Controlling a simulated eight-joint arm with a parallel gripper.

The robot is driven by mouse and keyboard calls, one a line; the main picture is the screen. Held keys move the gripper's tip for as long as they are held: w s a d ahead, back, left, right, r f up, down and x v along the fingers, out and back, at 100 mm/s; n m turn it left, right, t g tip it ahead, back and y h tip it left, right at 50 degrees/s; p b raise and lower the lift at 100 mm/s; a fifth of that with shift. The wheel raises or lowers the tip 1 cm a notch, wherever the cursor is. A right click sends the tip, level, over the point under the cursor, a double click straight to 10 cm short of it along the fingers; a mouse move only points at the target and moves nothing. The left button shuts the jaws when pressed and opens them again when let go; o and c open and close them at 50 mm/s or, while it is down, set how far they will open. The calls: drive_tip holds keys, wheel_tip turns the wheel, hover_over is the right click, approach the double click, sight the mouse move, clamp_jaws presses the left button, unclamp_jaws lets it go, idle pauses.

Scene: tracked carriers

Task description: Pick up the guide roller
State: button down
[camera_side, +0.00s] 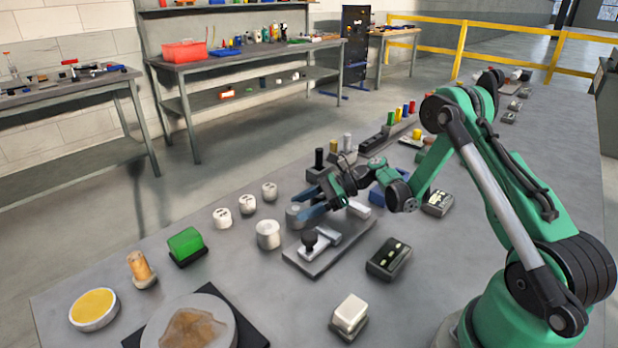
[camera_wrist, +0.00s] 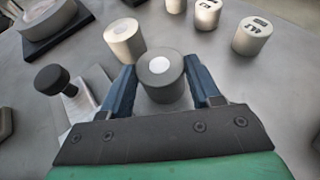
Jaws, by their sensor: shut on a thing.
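The guide roller appears to be the grey cylinder with a pale round centre on its top; it is upright between my fingers in the wrist view (camera_wrist: 160,78). In the side view it shows as a short grey cylinder (camera_side: 295,216), partly hidden by my blue fingers. My gripper (camera_side: 308,204) comes in from the right, low over the bench, and is shut on the roller. In the wrist view my gripper (camera_wrist: 161,72) has one blue finger on each side of it. I cannot tell whether the roller's base touches the bench.
A plain white cylinder (camera_side: 268,235) stands close beside the roller. A metal plate with a black knob (camera_side: 320,246) lies just in front. Several marked white cylinders (camera_side: 247,204) and a green block (camera_side: 187,245) stand to the left. A dark box (camera_side: 388,259) sits to the right.

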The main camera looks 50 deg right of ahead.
drive_tip(key=shift+r, duration=0.1)
wheel_tip(320, 180, up, 19)
drive_tip(key=a+r+m+t+h, duration=0.5)
drive_tip(key=a+r+m+h, duration=0.1)
drive_tip(key=a+m+h, duration=0.15)
drive_tip(key=n+g+y, duration=0.5)
drive_tip(key=n+y, duration=0.3)
hover_over(305, 207)
wheel_tip(305, 207, down, 5)
drive_tip(key=shift+d+f+m+h, duration=0.1)
drive_tip(key=shift+m+h, duration=0.15)
wheel_tip(305, 207, down, 20)
drive_tip(key=shift+r, duration=0.2)
idle(0.3)
drive_tip(key=shift+f, duration=0.1)
